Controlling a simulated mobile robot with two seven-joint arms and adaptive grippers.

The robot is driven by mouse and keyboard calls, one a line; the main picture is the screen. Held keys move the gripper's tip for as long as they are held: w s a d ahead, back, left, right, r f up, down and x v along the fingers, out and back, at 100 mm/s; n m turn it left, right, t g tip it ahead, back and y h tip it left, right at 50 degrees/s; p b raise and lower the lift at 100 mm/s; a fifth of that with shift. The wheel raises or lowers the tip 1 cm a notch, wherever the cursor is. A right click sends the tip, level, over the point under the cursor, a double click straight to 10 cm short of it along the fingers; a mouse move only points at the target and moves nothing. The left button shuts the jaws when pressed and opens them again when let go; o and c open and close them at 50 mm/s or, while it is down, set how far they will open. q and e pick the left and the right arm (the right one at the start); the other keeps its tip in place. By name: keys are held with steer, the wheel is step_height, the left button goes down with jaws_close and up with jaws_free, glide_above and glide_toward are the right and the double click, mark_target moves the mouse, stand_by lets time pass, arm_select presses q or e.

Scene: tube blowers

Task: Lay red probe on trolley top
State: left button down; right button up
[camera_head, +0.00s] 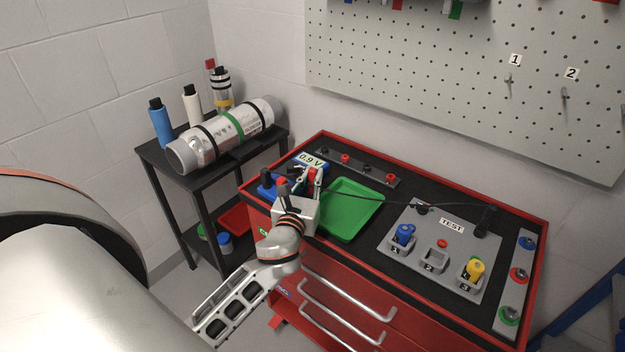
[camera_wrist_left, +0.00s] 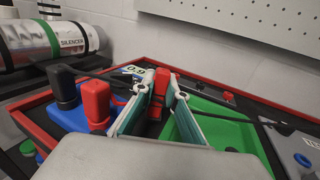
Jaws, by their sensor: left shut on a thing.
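My left gripper (camera_head: 309,178) is over the back left part of the red-edged trolley's black top (camera_head: 380,215), between the blue meter and the green tray. In the left wrist view its two fingers (camera_wrist_left: 160,100) are shut on the upright red probe (camera_wrist_left: 160,82). The probe also shows between the fingers in the head view (camera_head: 316,173). The fingers hide its lower part, so I cannot tell whether its tip touches anything. My right gripper is out of view.
The blue meter (camera_wrist_left: 71,118) has a red and a black plug. The green tray (camera_head: 352,207) is empty. The grey TEST board (camera_head: 440,240) holds blue and yellow pieces. A black cable runs across the top. Bare black top shows around the tray. A silencer (camera_head: 225,134) lies on the side table.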

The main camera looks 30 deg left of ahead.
arm_select(q)
steer(key=shift+r, duration=0.1)
steer(key=shift+f, duration=0.2)
steer(key=c, duration=2.1)
jaws_free()
steer(key=shift+o, duration=0.3)
steer(key=shift+r, duration=0.1)
steer(key=shift+r, duration=0.2)
steer(key=v, duration=1.2)
steer(key=shift+b, duration=0.4)
